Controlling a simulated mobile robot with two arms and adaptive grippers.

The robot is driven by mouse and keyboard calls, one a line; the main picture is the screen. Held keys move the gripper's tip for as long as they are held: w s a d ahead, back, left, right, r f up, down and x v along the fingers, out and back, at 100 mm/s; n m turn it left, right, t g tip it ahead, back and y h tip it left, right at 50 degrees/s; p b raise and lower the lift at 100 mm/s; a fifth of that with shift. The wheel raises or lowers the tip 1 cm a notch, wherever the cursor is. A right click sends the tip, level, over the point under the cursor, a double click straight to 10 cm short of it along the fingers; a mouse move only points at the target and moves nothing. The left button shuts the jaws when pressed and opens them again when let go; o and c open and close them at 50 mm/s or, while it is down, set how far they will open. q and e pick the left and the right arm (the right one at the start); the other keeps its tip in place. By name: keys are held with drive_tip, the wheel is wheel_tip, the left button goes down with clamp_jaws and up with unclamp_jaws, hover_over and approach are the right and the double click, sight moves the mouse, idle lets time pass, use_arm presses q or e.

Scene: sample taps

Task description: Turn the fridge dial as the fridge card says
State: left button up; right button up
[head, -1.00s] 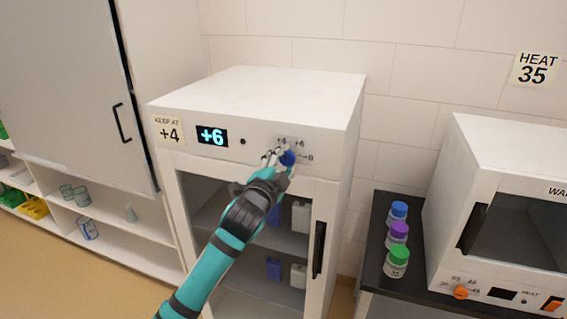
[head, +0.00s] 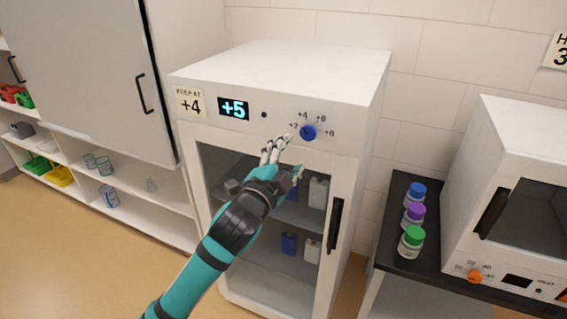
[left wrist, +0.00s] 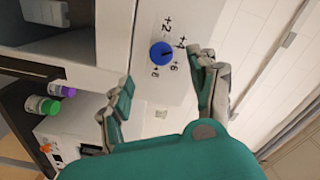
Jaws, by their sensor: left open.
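The white fridge (head: 275,64) has a card (head: 189,102) reading "KEEP AT +4". Its display (head: 233,108) reads +5. The blue dial (head: 308,132) sits on the front panel, ringed by marks from +2 to +8. In the left wrist view the dial (left wrist: 161,54) has a dark pointer line that appears to lie between +4 and +6. My left gripper (head: 287,157) is open and empty, just below and left of the dial in the head view. In the left wrist view its fingers (left wrist: 167,78) are spread either side of the dial, apart from it. My right gripper is not in view.
The fridge's glass door has a dark handle (head: 335,224). On the right, several bottles, one green-capped (head: 412,240), stand on a black counter beside a white heating unit (head: 515,120). A tall cabinet (head: 85,70) stands at left. Open floor lies in front.

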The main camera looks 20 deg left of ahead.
use_arm(q)
drive_tip(key=shift+s, duration=1.4)
drive_tip(key=shift+f, duration=0.1)
drive_tip(key=a+f+n+g+b, duration=0.1)
drive_tip(key=a+f+n+g, duration=0.15)
drive_tip(key=f, duration=1.45)
drive_tip(key=a+f+n+g, duration=0.1)
drive_tip(key=f+g, duration=0.3)
drive_tip(key=f, duration=1.4)
drive_tip(key=s+f+n+g, duration=0.1)
drive_tip(key=s+f+g, duration=0.1)
drive_tip(key=s+f, duration=0.65)
drive_tip(key=s+f+n+g, duration=0.2)
drive_tip(key=s+f, duration=0.2)
drive_tip(key=f, duration=0.9)
drive_tip(key=s+f+n+g, duration=0.1)
drive_tip(key=s+f+g, duration=0.1)
drive_tip(key=s+f, duration=0.4)
drive_tip(key=s+f+n+g+b, duration=0.1)
drive_tip(key=s+f, duration=0.5)
drive_tip(key=s, duration=1.1)
drive_tip(key=s+f+n+g, duration=0.1)
drive_tip(key=s+f+g, duration=0.2)
drive_tip(key=s, duration=0.9)
wheel_tip(320, 180, down, 4)
drive_tip(key=shift+s+d+r+y+b, duration=0.1)
drive_tip(key=shift+s+d+y+b, duration=0.2)
drive_tip(key=shift+b, duration=0.1)
